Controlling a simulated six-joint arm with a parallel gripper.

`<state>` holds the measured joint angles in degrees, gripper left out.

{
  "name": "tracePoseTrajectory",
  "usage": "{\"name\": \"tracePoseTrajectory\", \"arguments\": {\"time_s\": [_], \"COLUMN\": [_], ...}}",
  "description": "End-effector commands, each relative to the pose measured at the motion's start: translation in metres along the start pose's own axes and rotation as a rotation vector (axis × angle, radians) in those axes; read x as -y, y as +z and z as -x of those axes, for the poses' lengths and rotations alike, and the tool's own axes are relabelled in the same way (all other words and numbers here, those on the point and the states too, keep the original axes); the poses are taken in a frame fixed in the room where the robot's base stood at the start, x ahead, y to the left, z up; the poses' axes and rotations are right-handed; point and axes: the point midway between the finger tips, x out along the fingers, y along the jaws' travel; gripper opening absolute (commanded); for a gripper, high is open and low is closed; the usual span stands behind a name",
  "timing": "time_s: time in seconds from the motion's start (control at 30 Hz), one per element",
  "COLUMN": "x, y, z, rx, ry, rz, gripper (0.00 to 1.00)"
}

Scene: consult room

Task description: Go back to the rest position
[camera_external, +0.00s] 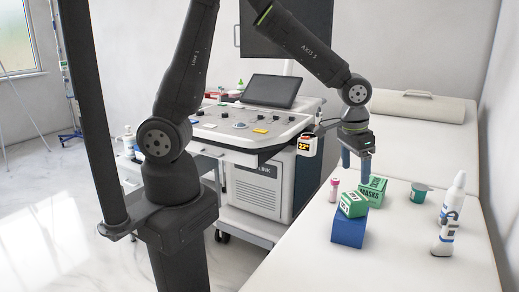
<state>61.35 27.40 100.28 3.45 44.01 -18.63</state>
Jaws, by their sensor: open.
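My gripper (357,166) hangs above the white exam couch (290,265), pointing down, with its blue fingers open and nothing seen between them. It is close to the green masks box (374,191) in the picture; I cannot tell the exact gap. A smaller green and white box (353,204) sits tilted on top of a blue box (348,233), in front of the masks box. A small pink and white bottle (334,190) stands to the left of the masks box.
A green cup (419,193) and white bottles (453,200) (443,238) stand at the couch's right. An ultrasound cart (250,125) with a screen (272,91) stands left of the couch. A rolled pillow (418,106) lies at the far end. The couch's near left is clear.

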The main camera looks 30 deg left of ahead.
Motion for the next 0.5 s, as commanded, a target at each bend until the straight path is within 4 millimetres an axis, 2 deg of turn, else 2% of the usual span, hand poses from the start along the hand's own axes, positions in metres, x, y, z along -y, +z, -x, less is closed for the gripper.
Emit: {"name": "tracePoseTrajectory", "arguments": {"time_s": [0.17, 0.5], "x": [-0.0001, 0.0001], "y": [0.0, 0.0001], "z": [0.007, 0.0052], "rx": [0.0, 0.0], "ry": [0.0, 0.0], "rz": [0.0, 0.0], "gripper": [0.76, 0.76]}}
